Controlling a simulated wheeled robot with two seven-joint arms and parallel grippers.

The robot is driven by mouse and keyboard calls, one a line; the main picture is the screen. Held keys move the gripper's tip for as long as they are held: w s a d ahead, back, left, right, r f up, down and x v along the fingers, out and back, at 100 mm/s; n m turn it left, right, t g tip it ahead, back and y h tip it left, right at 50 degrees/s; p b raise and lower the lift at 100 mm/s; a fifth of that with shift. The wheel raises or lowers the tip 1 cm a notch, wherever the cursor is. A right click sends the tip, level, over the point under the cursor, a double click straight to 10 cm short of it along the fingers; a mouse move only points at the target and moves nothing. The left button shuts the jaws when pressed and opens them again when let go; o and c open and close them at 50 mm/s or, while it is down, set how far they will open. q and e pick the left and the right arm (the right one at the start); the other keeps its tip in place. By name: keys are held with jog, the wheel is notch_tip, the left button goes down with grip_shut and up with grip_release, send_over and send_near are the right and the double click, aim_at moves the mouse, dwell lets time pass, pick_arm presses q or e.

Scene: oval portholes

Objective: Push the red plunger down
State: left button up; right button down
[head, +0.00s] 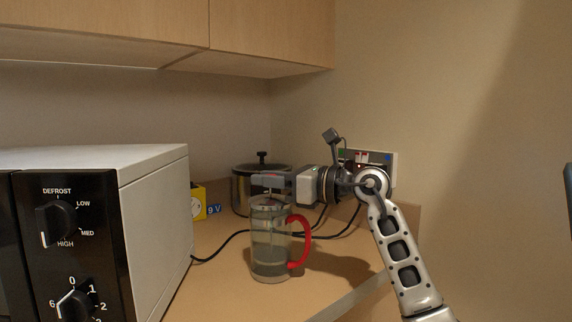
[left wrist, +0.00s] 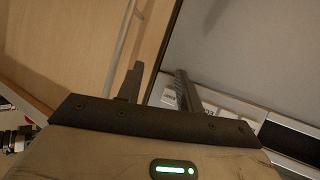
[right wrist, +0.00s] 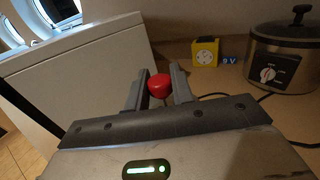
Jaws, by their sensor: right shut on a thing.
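A glass press (head: 268,240) with a red handle (head: 304,242) stands upright on the counter in the head view. Its red plunger knob (right wrist: 159,85) shows between my right fingers in the right wrist view. My right gripper (head: 268,181) reaches in from the right, just above the press's lid, and is shut on the knob. The fingers hide most of the knob in the head view, and the rod below it is hard to make out. My left gripper (left wrist: 160,88) shows only in the left wrist view, its fingers apart with nothing seen between them.
A white microwave (head: 150,215) stands left of the press. A yellow timer (head: 198,203) and a metal cooker (head: 240,190) stand behind it. A wall socket panel (head: 378,160) and dark cables lie behind my right arm. Cupboards (head: 260,35) hang above.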

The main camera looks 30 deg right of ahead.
jog(key=shift+a+f, duration=0.1)
jog(key=shift+f, duration=0.75)
pick_arm(q)
jog(key=shift+s+f, duration=0.35)
jog(key=shift+s, duration=0.15)
pick_arm(e)
jog(key=shift+f, duration=0.1)
jog(key=c, duration=1.2)
grip_release()
pick_arm(q)
jog(key=shift+w, duration=0.1)
